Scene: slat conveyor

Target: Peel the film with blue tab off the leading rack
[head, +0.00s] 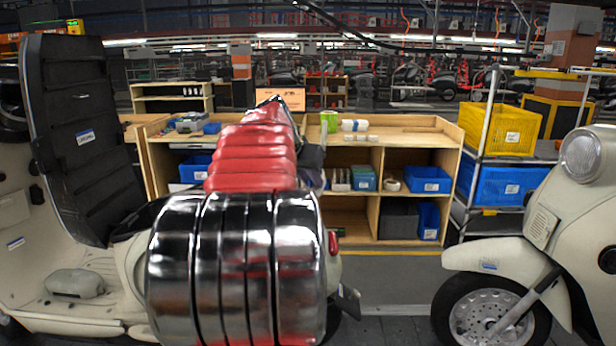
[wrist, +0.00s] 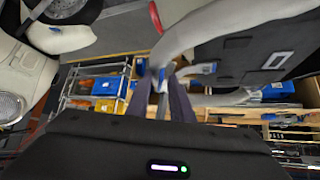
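The leading scooter stands at the left in the head view, with its floorboard (head: 75,305) and tall dark panel (head: 85,140) showing. My large chrome and red arm hides its seat and rear rack area. In the wrist view, which looks upside down, its pale rear body (wrist: 215,30) crosses the top. The film itself is not distinct. My gripper (wrist: 158,82) has its two dark fingers apart, near the scooter's rear.
A second cream scooter (head: 560,220) stands at the right, its front wheel towards the gap. Behind the line are a wooden shelf unit (head: 385,125) with blue bins and a metal cart with a yellow crate (head: 500,130). The floor between the scooters is clear.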

